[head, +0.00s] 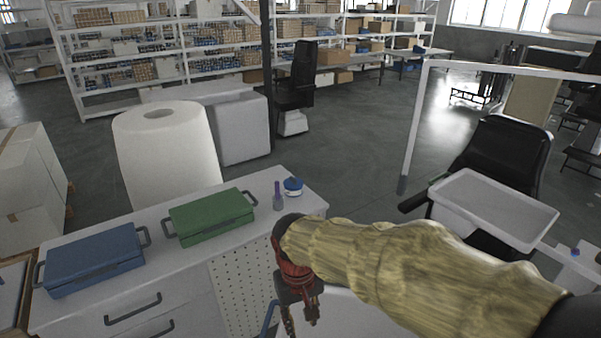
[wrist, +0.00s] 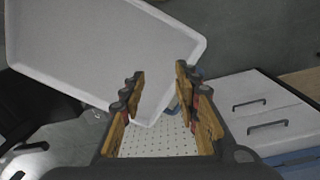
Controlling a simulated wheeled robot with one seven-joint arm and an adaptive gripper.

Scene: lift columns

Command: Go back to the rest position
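My gripper (head: 302,318) hangs at the end of my yellow-covered arm, pointing down in front of the right end of the white workbench (head: 180,263). In the wrist view my gripper (wrist: 159,82) shows its two fingers spread apart, with nothing held between them. A pale tray (wrist: 100,45) lies beyond the fingertips there, and a perforated panel (wrist: 165,138) shows through the gap. I cannot tell from these views whether the fingers touch anything.
A blue case (head: 95,260), a green case (head: 210,216), a small purple-grey bottle (head: 278,197) and a blue-and-white round item (head: 293,187) stand on the workbench. A white tub (head: 495,208) and black chair (head: 505,150) are at the right. Open floor (head: 350,150) lies behind.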

